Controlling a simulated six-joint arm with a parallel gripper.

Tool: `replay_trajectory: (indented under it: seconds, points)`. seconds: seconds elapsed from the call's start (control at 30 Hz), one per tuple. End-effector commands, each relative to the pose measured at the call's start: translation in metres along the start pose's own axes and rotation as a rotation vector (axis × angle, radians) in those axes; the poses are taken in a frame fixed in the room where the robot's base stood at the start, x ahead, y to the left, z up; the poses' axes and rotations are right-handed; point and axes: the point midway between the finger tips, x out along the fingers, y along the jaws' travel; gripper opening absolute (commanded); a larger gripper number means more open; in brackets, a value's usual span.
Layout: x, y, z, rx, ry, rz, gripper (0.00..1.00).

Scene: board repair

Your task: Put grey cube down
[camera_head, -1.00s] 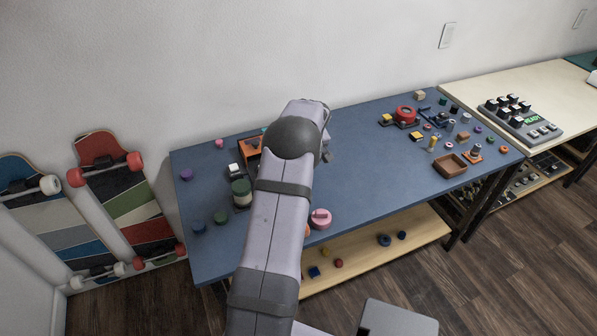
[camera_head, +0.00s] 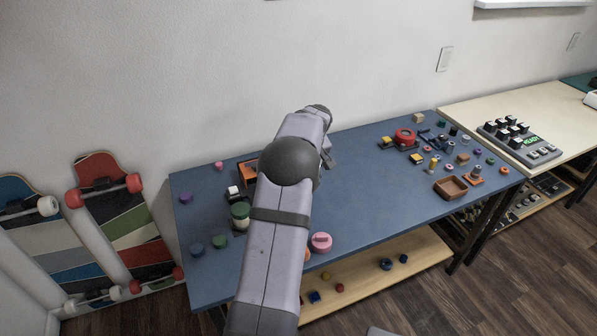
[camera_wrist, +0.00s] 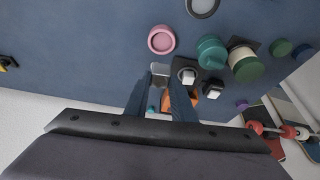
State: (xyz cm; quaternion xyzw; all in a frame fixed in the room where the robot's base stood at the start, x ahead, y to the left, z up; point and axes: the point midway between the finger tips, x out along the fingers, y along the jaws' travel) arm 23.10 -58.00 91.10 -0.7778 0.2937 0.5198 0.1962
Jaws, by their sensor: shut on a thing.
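My gripper (camera_wrist: 163,80) is shut on a small grey cube (camera_wrist: 160,69), which shows between the fingertips in the wrist view. The fingers partly cover the cube. In the head view my arm reaches over the blue table (camera_head: 375,195), and the cube is hidden behind it. I cannot tell whether the cube touches the tabletop.
A pink round piece (camera_head: 320,242) and a green-topped jar (camera_head: 240,213) stand near the arm. An orange tray (camera_head: 248,173) is partly hidden by the arm. A brown tray (camera_head: 451,187) and several small parts lie at the right. The table's middle right is clear.

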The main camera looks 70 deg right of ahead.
Motion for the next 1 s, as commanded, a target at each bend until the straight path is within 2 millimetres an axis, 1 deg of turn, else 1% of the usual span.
replay_trajectory:
  seconds: [0.13, 0.27, 0.47, 0.57, 0.7, 0.87, 1.0]
  points:
    - [0.001, 0.000, 0.001, 0.001, 0.001, -0.001, 0.00]
    - [-0.005, 0.003, -0.004, 0.002, 0.004, 0.001, 0.00]
    - [-0.025, 0.006, -0.015, 0.004, 0.006, 0.001, 0.00]
    - [-0.043, 0.007, -0.021, 0.006, 0.009, 0.003, 0.00]
    - [-0.058, -0.001, -0.015, 0.010, 0.006, 0.001, 0.00]
    - [-0.065, -0.014, -0.002, 0.019, 0.006, 0.001, 0.00]
    - [-0.067, -0.028, 0.016, 0.030, 0.006, 0.005, 0.00]
